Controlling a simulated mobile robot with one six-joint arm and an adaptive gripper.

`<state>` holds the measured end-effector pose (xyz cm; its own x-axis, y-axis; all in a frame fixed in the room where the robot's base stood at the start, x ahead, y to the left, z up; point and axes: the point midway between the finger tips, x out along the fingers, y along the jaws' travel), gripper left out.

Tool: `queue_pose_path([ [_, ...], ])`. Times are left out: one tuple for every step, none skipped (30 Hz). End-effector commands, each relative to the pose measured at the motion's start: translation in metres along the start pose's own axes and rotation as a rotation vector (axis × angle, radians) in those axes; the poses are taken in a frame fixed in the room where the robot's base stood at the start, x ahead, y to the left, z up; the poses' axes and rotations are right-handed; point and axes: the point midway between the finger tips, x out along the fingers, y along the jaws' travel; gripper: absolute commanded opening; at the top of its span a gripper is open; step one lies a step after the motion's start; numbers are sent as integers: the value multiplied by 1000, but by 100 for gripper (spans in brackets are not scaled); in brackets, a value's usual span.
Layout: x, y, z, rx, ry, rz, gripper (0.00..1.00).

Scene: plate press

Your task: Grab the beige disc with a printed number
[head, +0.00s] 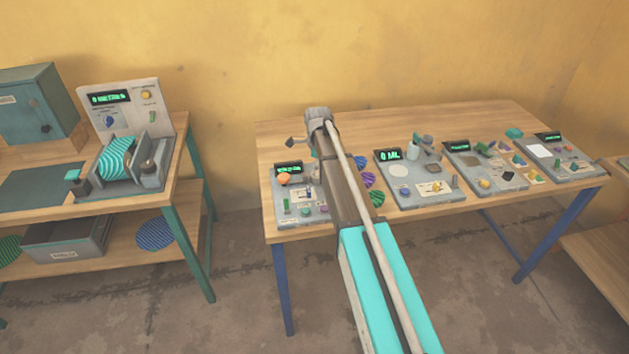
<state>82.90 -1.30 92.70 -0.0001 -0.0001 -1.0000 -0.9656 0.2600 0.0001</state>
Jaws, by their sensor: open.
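I cannot make out a beige disc with a printed number for certain. A pale round disc or pad (399,171) lies on the grey device with the "0 ML" display, too small to show any number. My arm reaches out over the right table, and my gripper (292,142) is small at its far end, above the table's left back part. It is open, with nothing seen in it. My arm hides part of the table, and some things there may be covered.
Several striped discs (367,180) lie on the right table (450,119) beside my arm. Several grey devices with displays stand along it. The left bench holds a press (149,107) with a teal striped disc (115,158). A blue striped disc (153,233) and a grey bin (63,243) sit below.

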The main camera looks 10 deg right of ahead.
Motion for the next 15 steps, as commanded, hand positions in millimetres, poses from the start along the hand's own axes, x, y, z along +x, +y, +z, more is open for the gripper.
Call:
queue_pose_path([
  [8, 0, 0, 0, 0, 0, 100],
  [10, 0, 0, 0, 0, 0, 100],
  [14, 0, 0, 0, 0, 0, 100],
  [16, 0, -1, 0, 0, 0, 100],
  [18, 0, -1, 0, 0, 0, 100],
  [22, 0, -1, 0, 0, 0, 100],
  [24, 0, -1, 0, 0, 0, 100],
  [26, 0, -1, 0, 0, 0, 100],
  [29, 0, -1, 0, 0, 0, 100],
  [31, 0, -1, 0, 0, 0, 100],
  [33, 0, -1, 0, 0, 0, 100],
  [35, 0, -1, 0, 0, 0, 100],
  [36, 0, -1, 0, 0, 0, 100],
  [38, 0, -1, 0, 0, 0, 100],
  [39, 0, -1, 0, 0, 0, 100],
])
